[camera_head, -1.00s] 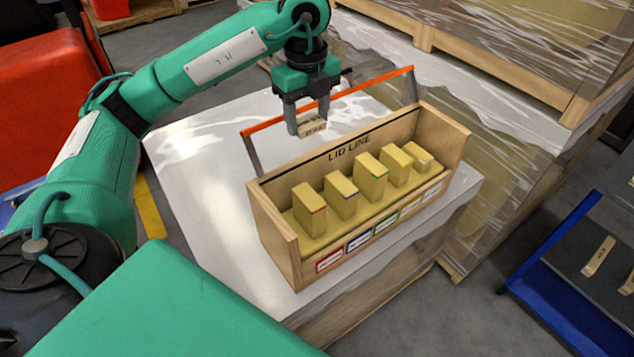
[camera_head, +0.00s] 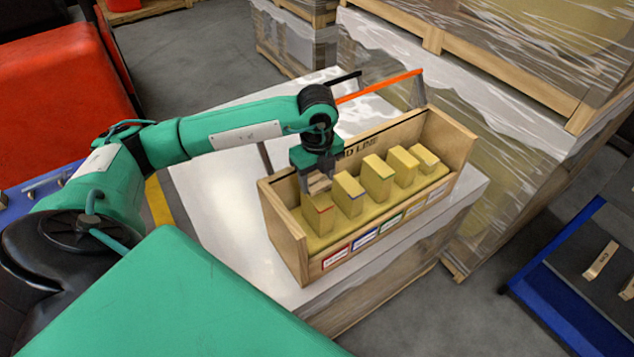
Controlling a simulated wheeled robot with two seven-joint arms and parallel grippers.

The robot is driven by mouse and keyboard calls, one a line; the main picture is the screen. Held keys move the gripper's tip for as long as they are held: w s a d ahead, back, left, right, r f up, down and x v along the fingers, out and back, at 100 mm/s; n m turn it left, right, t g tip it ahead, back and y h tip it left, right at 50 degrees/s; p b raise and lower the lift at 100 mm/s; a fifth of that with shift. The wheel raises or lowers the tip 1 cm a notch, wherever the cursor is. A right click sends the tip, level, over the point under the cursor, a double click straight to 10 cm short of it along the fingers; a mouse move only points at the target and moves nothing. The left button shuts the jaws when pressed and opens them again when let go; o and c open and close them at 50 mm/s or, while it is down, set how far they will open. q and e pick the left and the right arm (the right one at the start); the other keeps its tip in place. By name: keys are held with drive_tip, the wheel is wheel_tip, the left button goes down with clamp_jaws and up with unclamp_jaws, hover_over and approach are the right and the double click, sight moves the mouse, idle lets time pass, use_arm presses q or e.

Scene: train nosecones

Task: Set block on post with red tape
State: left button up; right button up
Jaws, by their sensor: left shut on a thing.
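The post with red tape (camera_head: 318,219) is the leftmost yellow post in the wooden box (camera_head: 287,229), above the red-edged label (camera_head: 337,257). My left gripper (camera_head: 318,187) points down and is shut on a small wooden block (camera_head: 319,183). The block is right over the top of the red-taped post. I cannot tell whether it touches the post. The gripper hides part of the box's back wall and its lettering. My right gripper is not in view.
Several other posts stand to the right in the row, such as the blue-taped post (camera_head: 348,194) and the green-taped post (camera_head: 377,179). An orange bar (camera_head: 380,86) stands behind the box. A dark cart with a blue edge (camera_head: 560,307) is at the right, holding wooden pieces (camera_head: 600,260).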

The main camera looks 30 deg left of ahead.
sight(317, 182)
use_arm(q)
wheel_tip(317, 182, down, 3)
drive_tip(key=shift+p, duration=0.35)
drive_tip(key=shift+f, duration=0.1)
drive_tip(key=shift+f, duration=0.15)
drive_tip(key=o, duration=0.9)
drive_tip(key=shift+o, duration=0.2)
